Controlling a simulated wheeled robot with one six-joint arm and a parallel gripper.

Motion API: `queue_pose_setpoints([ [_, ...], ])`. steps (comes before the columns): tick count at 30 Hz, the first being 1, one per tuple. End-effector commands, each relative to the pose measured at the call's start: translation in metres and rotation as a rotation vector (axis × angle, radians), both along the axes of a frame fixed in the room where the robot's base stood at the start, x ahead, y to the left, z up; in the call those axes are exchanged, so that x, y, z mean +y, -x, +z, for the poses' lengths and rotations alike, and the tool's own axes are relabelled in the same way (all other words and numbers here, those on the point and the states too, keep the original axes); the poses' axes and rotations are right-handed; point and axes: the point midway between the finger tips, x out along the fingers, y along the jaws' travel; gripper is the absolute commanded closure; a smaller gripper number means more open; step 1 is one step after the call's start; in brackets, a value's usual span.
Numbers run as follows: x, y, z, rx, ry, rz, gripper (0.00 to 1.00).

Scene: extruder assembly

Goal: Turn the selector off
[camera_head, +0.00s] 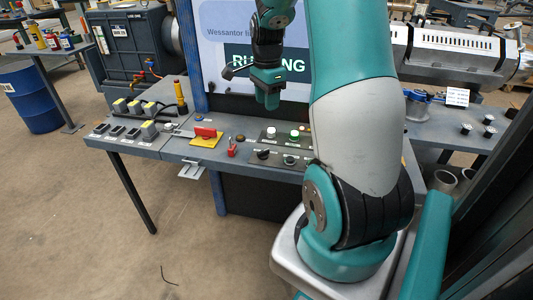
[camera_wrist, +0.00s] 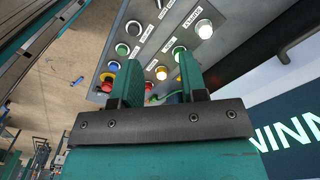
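The grey control panel (camera_head: 278,145) stands on the table edge in the head view and also shows in the wrist view (camera_wrist: 150,48). A dark round knob (camera_head: 263,154), which looks like the selector, sits in its front row; I cannot tell for sure from this view. A dark knob (camera_wrist: 133,28) shows near the panel's top in the wrist view, but its setting is unreadable. My gripper (camera_head: 267,105) points down, above and behind the panel, apart from it. In the wrist view its fingers (camera_wrist: 160,65) are spread with nothing held between them.
A white lit button (camera_wrist: 204,29), a green one (camera_wrist: 179,52) and a red-yellow button (camera_wrist: 107,77) are near the knobs. A red handle on a yellow plate (camera_head: 205,134) lies left of the panel. The screen (camera_head: 240,40) stands close behind my gripper.

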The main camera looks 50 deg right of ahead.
Motion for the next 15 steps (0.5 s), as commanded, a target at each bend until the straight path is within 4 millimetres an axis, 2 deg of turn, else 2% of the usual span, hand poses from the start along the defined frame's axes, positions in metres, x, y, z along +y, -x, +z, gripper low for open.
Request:
queue_pose_setpoints([
  [15, 0.003, 0.0, -0.112, 0.003, -0.004, 0.009, 0.61],
])
